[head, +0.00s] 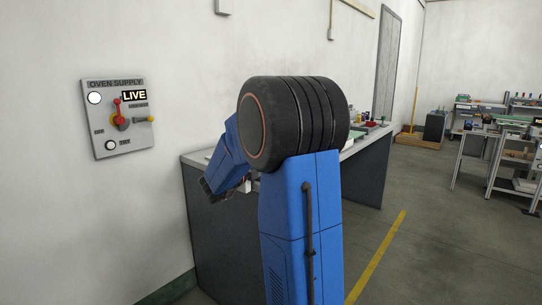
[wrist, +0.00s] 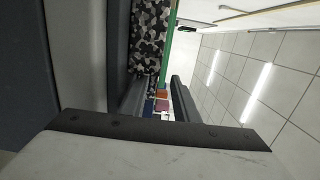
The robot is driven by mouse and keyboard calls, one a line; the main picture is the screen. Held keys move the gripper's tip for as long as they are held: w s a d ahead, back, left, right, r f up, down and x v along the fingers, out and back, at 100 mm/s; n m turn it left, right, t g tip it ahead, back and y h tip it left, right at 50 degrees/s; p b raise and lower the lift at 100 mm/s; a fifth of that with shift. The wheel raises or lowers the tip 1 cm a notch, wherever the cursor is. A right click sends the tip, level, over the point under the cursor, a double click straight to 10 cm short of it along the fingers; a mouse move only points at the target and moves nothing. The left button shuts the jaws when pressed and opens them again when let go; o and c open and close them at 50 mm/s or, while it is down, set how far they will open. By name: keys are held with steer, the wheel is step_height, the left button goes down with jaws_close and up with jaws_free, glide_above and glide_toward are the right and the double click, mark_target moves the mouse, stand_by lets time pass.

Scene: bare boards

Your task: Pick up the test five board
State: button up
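I cannot make out the test five board in either view. In the head view my blue arm and its large black joint cover much of the bench (head: 368,172), and my gripper is mostly hidden at the lower left end of the arm, by the near end of the bench. In the wrist view two dark fingers of my gripper (wrist: 159,92) stand apart. Small orange, blue and red items (wrist: 156,104) show beyond the gap, too small to name. I see nothing held between the fingers.
An "OVEN SUPPLY" panel (head: 118,118) reading "LIVE", with a red lever, is on the wall at left. Small items (head: 370,123) stand on the bench's far end. Shelving and tables (head: 490,140) stand at back right. Open floor lies right of the yellow line (head: 376,258).

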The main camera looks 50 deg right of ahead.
steer(key=shift+w+d, duration=0.1)
steer(key=shift+d, duration=0.45)
steer(key=shift+c, duration=0.3)
jaws_close()
